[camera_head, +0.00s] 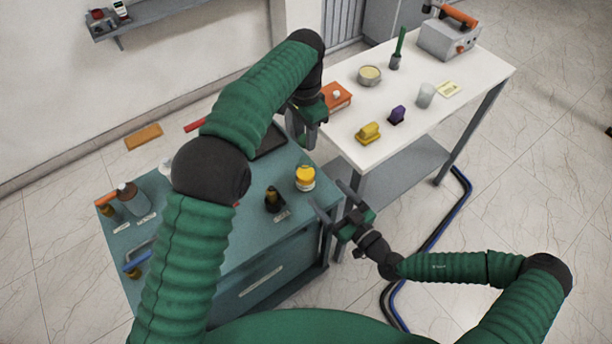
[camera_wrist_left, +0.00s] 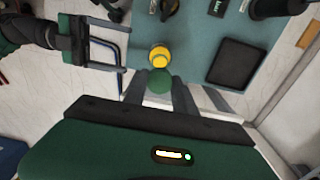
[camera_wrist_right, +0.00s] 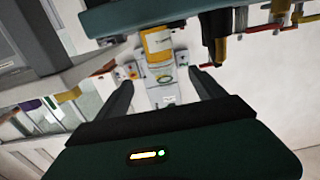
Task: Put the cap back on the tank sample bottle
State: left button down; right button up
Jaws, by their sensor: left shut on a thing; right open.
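My left gripper (camera_head: 303,138) is shut on a round green thing (camera_wrist_left: 159,82), apparently a cap, which shows between its fingers in the left wrist view. It is above and behind a yellow bottle (camera_head: 305,178) with a white label, which stands upright near the teal bench's right edge. The bottle also shows in the left wrist view (camera_wrist_left: 159,55) and the right wrist view (camera_wrist_right: 156,42). Whether its mouth is open I cannot tell. My right gripper (camera_head: 331,198) is open and empty, to the right of the bottle and apart from it.
A dark bottle (camera_head: 273,199) stands left of the yellow one on the teal bench (camera_head: 245,240). A brown bottle (camera_head: 130,197) stands at its left end. A white table (camera_head: 440,105) with a yellow block (camera_head: 368,133) and other items stands behind right. A black tray (camera_wrist_left: 236,63) lies on the bench.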

aim_at(306, 171)
jog(key=x, duration=1.1)
jog(key=shift+s+a, duration=0.1)
grip_shut()
